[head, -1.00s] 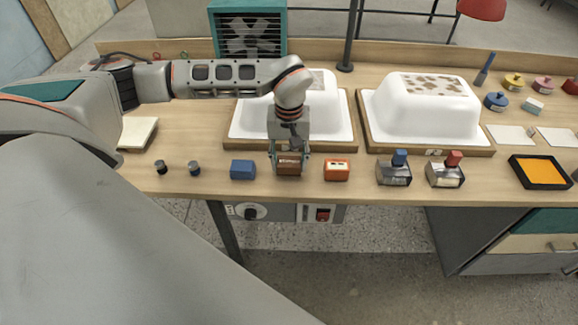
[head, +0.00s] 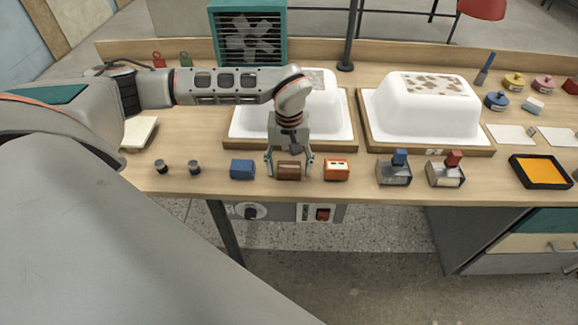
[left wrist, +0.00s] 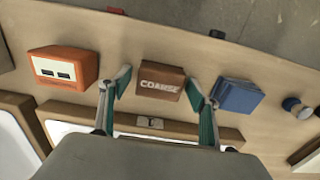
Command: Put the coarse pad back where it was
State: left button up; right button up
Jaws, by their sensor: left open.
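The coarse pad (head: 289,171) is a small brown block lying on the wooden bench near its front edge. The left wrist view shows it marked "COARSE" (left wrist: 161,83). It sits between a blue block (head: 242,169) and an orange block (head: 336,170), apart from both. My left gripper (head: 289,172) is open just above the pad, with one finger to each side of it. In the left wrist view the open fingers (left wrist: 163,84) stand apart from the pad. My right gripper does not show.
Two white tub shells (head: 425,115) on wooden-framed bases stand behind. Two small dark-capped pots (head: 195,167) are to the left, and two glassy blocks with blue and red knobs (head: 394,170) to the right. An orange tray (head: 541,172) lies far right.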

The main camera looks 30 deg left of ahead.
aim_at(289, 166)
pick_arm(q)
notch_tip(289, 166, up, 12)
dwell(0.4)
dwell(0.5)
